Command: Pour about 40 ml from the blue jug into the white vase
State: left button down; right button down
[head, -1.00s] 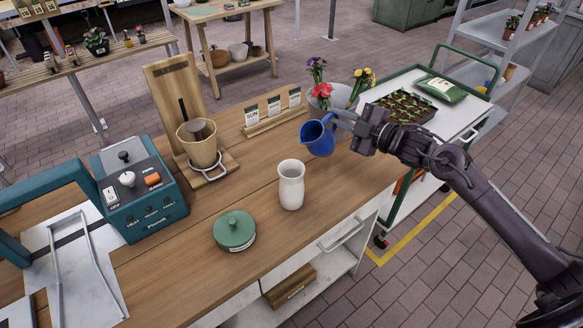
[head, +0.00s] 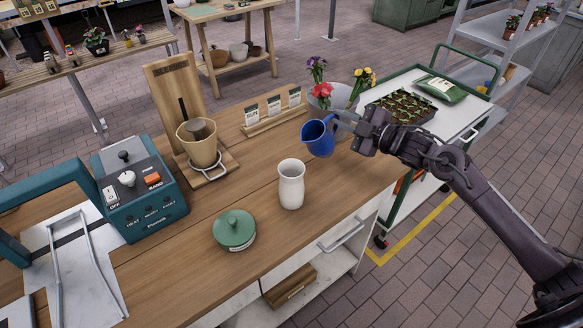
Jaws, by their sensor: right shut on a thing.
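The blue jug (head: 319,139) is held by my right gripper (head: 348,122), which is shut on it from the right. The jug is close to upright, its open mouth toward the left, behind and to the right of the white vase. The white vase (head: 291,186) stands upright on the wooden bench (head: 330,205), apart from the jug. What is inside the jug and the vase cannot be seen. My left gripper is not in view.
A green lidded pot (head: 235,230) stands left of the vase. A teal machine (head: 140,190) and a wooden stand with a beige pot (head: 200,148) are further left. Seed packets (head: 273,106) and a flower bucket (head: 341,101) stand behind. A cart (head: 455,118) is at right.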

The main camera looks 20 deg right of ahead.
jog(key=w+d+f+m+b, duration=0.1)
jog(key=d+f+m+b, duration=0.2)
jog(key=f, duration=0.8)
jog(key=shift+w+f+m+t+y+b, duration=0.2)
jog(key=shift+w+m+t+y+b, duration=0.15)
jog(key=shift+m+b, duration=1.3)
jog(key=shift+n+b, duration=0.35)
